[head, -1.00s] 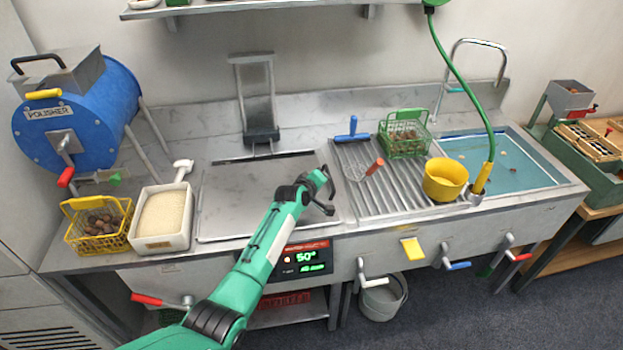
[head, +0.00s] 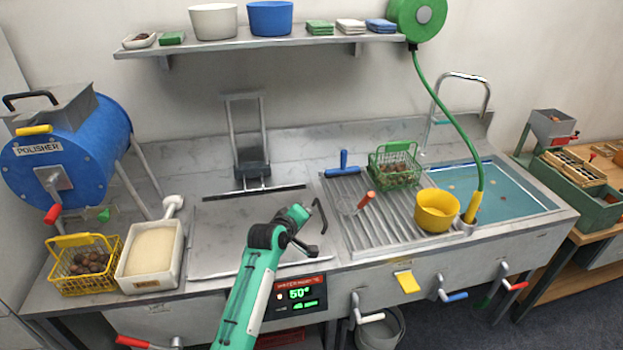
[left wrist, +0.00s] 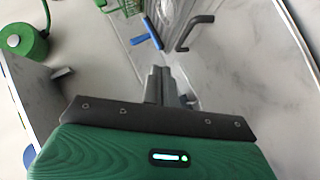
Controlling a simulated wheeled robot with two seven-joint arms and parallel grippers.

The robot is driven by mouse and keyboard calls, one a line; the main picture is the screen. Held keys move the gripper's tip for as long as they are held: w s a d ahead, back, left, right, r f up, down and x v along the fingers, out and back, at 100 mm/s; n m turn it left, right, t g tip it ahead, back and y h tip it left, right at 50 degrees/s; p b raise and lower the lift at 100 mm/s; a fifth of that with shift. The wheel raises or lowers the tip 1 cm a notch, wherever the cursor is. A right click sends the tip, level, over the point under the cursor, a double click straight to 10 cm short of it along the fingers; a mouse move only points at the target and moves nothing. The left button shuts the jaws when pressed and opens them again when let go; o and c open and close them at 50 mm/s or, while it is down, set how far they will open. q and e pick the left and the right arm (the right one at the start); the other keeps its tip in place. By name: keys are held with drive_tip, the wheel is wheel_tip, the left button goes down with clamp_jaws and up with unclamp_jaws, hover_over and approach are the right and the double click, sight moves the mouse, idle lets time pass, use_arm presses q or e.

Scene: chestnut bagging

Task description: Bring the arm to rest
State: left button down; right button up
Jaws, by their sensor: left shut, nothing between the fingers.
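My left arm reaches in from the bottom of the head view over the flat metal lid (head: 222,235) of the worktop. My right gripper is in neither view.
A yellow basket of chestnuts (head: 62,272) and a white tub (head: 178,262) stand left of the lid. A green basket (head: 396,165), blue-handled tool (head: 343,166) and yellow bowl (head: 437,208) are on the ribbed drainer at right. A shelf (head: 250,41) runs above.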

use_arm(q)
drive_tip(key=s+a+f+m+g+y, duration=0.15)
drive_tip(key=s+a+f, duration=0.25)
drive_tip(key=s, duration=0.7)
drive_tip(key=s+a+f+m+g+y, duration=0.1)
drive_tip(key=s+a+f+m+g, duration=0.25)
drive_tip(key=s, duration=0.65)
drive_tip(key=s+a+f+m+g+y, duration=0.15)
drive_tip(key=s+a+f, duration=0.3)
drive_tip(key=s, duration=0.65)
drive_tip(key=s+a+r+m+g+y, duration=0.1)
drive_tip(key=s+a+m, duration=0.1)
drive_tip(key=s, duration=0.6)
drive_tip(key=s+a+r+m+g, duration=0.1)
drive_tip(key=s+a+m+g, duration=0.15)
drive_tip(key=s, duration=0.55)
drive_tip(key=s+f+x, duration=0.1)
drive_tip(key=s+x, duration=0.2)
drive_tip(key=x, duration=1.2)
drive_tip(key=s+a+x, duration=0.1)
drive_tip(key=s+x, duration=0.2)
drive_tip(key=x, duration=1.2)
drive_tip(key=s+a+f+g, duration=0.1)
drive_tip(key=s+a+f, duration=0.2)
drive_tip(key=s+f, duration=1.6)
drive_tip(key=shift+s+f, duration=0.25)
drive_tip(key=shift+d, duration=0.1)
